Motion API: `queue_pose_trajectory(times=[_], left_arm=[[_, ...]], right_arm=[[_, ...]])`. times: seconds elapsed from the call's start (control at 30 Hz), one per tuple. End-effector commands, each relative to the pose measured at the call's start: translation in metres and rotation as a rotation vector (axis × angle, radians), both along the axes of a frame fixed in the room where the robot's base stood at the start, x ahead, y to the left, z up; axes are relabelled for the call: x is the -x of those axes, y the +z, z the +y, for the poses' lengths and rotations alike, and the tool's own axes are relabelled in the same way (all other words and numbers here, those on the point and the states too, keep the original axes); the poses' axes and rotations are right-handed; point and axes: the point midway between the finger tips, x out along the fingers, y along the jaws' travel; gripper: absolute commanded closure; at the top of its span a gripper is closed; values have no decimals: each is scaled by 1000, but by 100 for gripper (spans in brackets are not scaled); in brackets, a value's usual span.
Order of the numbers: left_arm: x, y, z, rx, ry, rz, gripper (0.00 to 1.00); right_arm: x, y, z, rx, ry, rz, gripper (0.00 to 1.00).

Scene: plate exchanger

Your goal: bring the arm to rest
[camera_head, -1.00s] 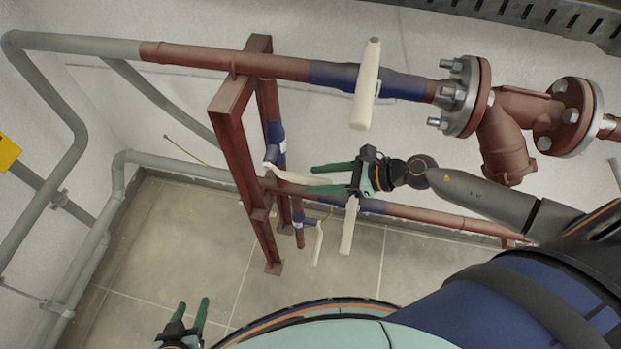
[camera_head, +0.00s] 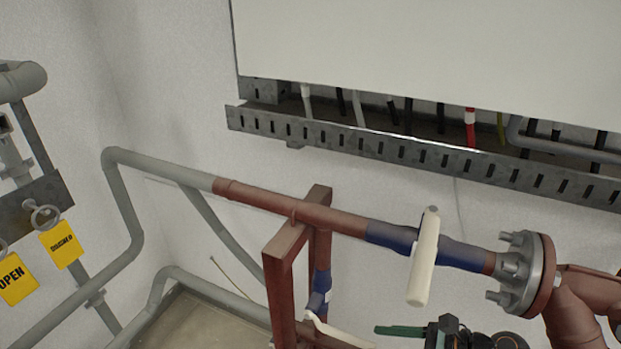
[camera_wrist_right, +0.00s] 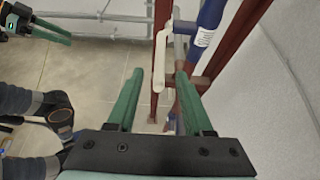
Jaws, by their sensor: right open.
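My right gripper (camera_head: 420,332) shows at the bottom edge of the head view, with one green finger pointing left and the rest cut off. In the right wrist view its two green fingers (camera_wrist_right: 158,95) stand apart with nothing held. A white lever handle (camera_wrist_right: 160,60) appears beyond the gap between them, seemingly clear of both. My left gripper (camera_wrist_right: 45,30) shows only partly at the upper left of the right wrist view; its opening is unclear. It is outside the head view.
A red-brown pipe with a blue valve section (camera_head: 390,237) and a white lever (camera_head: 424,258) crosses in front of the wall. A red steel frame (camera_head: 282,275) stands below it. Yellow tags (camera_head: 61,243) hang at left. A slotted cable tray (camera_head: 400,150) runs along the wall above.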

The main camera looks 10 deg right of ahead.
Motion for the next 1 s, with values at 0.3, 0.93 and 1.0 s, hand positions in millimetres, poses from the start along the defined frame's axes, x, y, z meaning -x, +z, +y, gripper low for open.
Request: queue_pose_trajectory(times=[0.3, 0.93, 1.0], left_arm=[[0, 0, 0, 0, 0, 0, 50], [0, 0, 0, 0, 0, 0, 50], [0, 0, 0, 0, 0, 0, 50]], right_arm=[[-32, 46, 19, -431, -387, 87, 49], [42, -3, -46, -1968, -1998, 937, 49], [61, -12, -40, -2033, -2127, 1008, 49]])
